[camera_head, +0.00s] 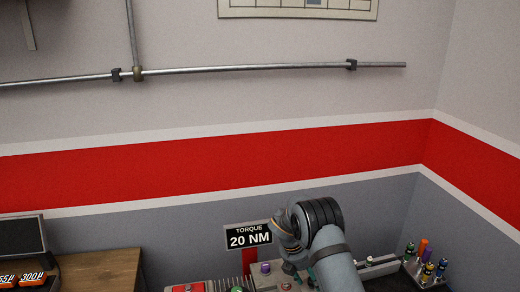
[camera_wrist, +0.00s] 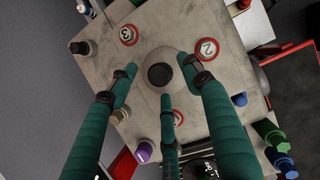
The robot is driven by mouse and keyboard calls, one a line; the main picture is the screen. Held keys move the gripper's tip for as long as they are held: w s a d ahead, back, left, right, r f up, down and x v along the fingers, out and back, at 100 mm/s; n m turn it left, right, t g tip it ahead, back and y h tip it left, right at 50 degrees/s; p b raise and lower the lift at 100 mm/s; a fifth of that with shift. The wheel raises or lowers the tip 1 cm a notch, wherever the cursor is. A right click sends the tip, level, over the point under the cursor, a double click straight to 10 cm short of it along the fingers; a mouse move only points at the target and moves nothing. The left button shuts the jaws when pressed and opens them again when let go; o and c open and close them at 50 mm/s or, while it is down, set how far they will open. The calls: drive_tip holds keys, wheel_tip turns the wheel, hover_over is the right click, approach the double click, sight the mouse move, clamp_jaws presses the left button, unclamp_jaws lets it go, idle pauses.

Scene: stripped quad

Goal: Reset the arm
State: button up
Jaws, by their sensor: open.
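My gripper (camera_wrist: 158,80) shows its green fingers spread apart in the wrist view, with nothing between the tips. It points down at a worn grey plate (camera_wrist: 150,30). Beyond the fingertips is a pale round fitting with a dark centre (camera_wrist: 160,74), apart from the fingers as far as I can tell. In the head view my grey arm (camera_head: 330,250) reaches over the bench at the bottom, and its gripper end is mostly hidden.
Red discs marked 3 (camera_wrist: 129,35) and 2 (camera_wrist: 208,49) lie on the plate. Purple (camera_wrist: 144,151), blue and green pieces stand around its edges. A torque sign (camera_head: 249,237) stands behind the bench. A tool rack (camera_head: 428,265) is at right, a wooden table (camera_head: 98,272) at left.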

drive_tip(key=shift+d+f, duration=0.15)
drive_tip(key=shift+f, duration=0.2)
drive_tip(key=shift+w+r, duration=0.1)
drive_tip(key=shift+r, duration=0.3)
